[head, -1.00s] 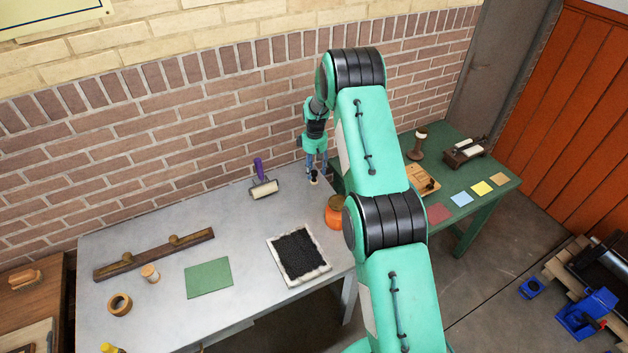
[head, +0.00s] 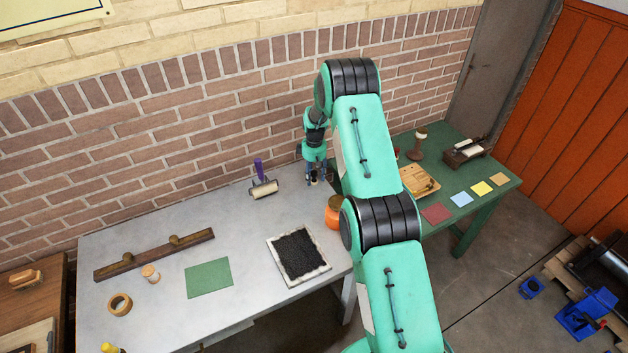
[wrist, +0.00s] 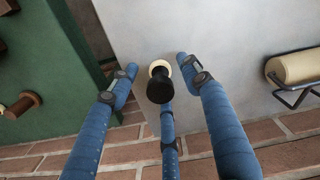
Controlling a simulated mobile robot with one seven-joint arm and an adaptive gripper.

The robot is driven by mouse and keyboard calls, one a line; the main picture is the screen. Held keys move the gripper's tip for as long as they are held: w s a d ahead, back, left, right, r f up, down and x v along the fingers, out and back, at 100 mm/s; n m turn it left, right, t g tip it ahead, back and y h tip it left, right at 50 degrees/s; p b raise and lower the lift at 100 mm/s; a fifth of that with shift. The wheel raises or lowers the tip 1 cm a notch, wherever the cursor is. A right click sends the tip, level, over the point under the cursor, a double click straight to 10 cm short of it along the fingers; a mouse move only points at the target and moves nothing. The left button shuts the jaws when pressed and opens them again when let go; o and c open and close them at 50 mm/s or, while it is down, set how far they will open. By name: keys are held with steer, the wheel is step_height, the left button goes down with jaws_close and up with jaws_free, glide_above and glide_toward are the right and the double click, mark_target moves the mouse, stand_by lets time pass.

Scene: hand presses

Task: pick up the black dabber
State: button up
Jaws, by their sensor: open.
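The black dabber (wrist: 160,88) stands on the grey table (head: 225,216) near its back right corner, with a dark handle above a pale round base. In the head view it is small and partly covered by my gripper (head: 317,181). In the wrist view my gripper (wrist: 155,85) is open, its blue fingers spread on both sides of the dabber and a third finger below it in the picture. I see gaps between the side fingers and the dabber. Whether the third finger touches it I cannot tell.
A roller with a purple handle (head: 263,188) lies left of the gripper. An orange jar (head: 334,215) and a black inked tray (head: 325,266) are nearer the front. The brick wall (head: 190,120) rises close behind. A green table (head: 470,213) stands to the right.

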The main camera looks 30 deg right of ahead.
steer(key=shift+f, duration=0.85)
jaws_close()
